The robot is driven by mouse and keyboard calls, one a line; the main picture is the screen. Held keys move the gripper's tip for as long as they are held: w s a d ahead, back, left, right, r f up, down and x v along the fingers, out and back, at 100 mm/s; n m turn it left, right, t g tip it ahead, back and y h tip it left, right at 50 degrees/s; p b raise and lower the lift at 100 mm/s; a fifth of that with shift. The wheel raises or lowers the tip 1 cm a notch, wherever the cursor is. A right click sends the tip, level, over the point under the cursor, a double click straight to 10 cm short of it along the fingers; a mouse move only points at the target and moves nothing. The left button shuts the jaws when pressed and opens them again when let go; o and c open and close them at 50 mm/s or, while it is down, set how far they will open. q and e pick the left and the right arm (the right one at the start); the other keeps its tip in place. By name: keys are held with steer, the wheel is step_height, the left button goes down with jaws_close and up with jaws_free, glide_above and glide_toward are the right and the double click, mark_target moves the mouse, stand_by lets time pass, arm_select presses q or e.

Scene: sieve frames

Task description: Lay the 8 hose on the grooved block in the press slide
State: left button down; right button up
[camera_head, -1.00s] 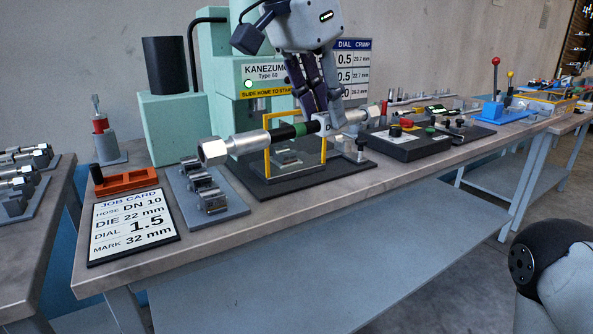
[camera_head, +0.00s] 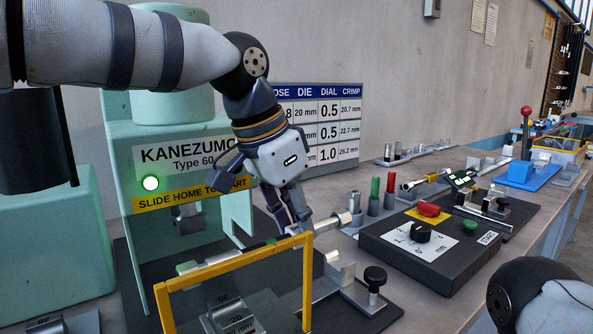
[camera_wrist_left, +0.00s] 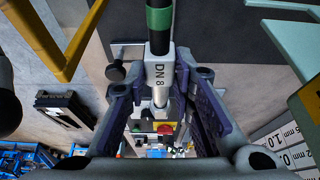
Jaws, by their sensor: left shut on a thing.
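My left gripper (camera_head: 298,222) is shut on the ferrule of the DN 8 hose (camera_wrist_left: 160,75), marked "DN 8" in the left wrist view. The hose is black with a green band. In the head view its metal end fitting (camera_head: 333,223) sticks out right of the fingers; the rest runs left, partly hidden by the yellow guard frame (camera_head: 235,261). The grooved block (camera_head: 232,318) in the press slide sits low behind the frame, marked 20. The hose is above it; I cannot tell the gap. My right gripper is not in view.
The green press (camera_head: 125,135) stands at the back left. A metal rest (camera_head: 340,277) with a black knob (camera_head: 375,277) is right of the frame. The control box (camera_head: 400,255) stands further right, with red and green buttons. Several fittings and a blue stand (camera_head: 530,178) lie beyond.

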arm_select(q)
steer(key=shift+w+f, duration=0.4)
steer(key=shift+f, duration=0.45)
steer(key=shift+s+r, duration=0.2)
steer(key=shift+s, duration=0.2)
steer(key=shift+w+f, duration=0.1)
steer(key=shift+f, duration=2.4)
steer(key=shift+f, duration=0.55)
steer(key=c, duration=1.3)
jaws_free()
steer(key=v, duration=1.2)
